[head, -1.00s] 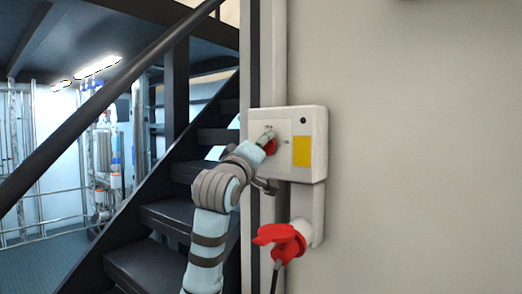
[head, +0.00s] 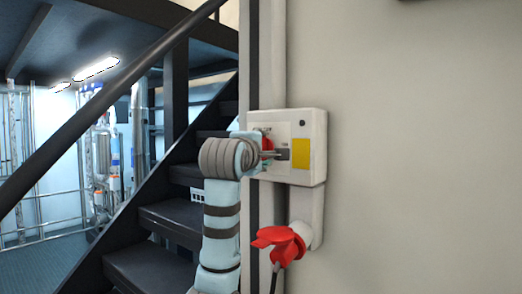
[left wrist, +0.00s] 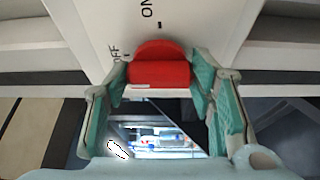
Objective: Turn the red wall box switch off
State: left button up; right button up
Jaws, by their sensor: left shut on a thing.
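The wall box (head: 314,118) is pale, with a red rotary switch (head: 267,143) on its front. My left gripper (head: 278,155) is at the switch and partly covers it in the head view. In the left wrist view, the red switch (left wrist: 160,73) sits between the two teal-padded fingers (left wrist: 159,80), which are shut on its sides. The letters ON show above the switch there, and OFF shows at its upper left. I cannot tell for sure which mark the switch points at. My right gripper is not in view.
A red plug (head: 278,242) with a dark cable hangs below the box. Dark stairs (head: 165,222) and a handrail (head: 95,110) are at the left, close to my left arm. The wall (head: 430,170) to the right is bare.

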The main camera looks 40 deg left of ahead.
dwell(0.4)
pick_arm(q)
jog(key=o, duration=1.2)
jog(key=shift+c, duration=0.2)
jog(key=v, duration=0.7)
jog(key=shift+s, duration=0.2)
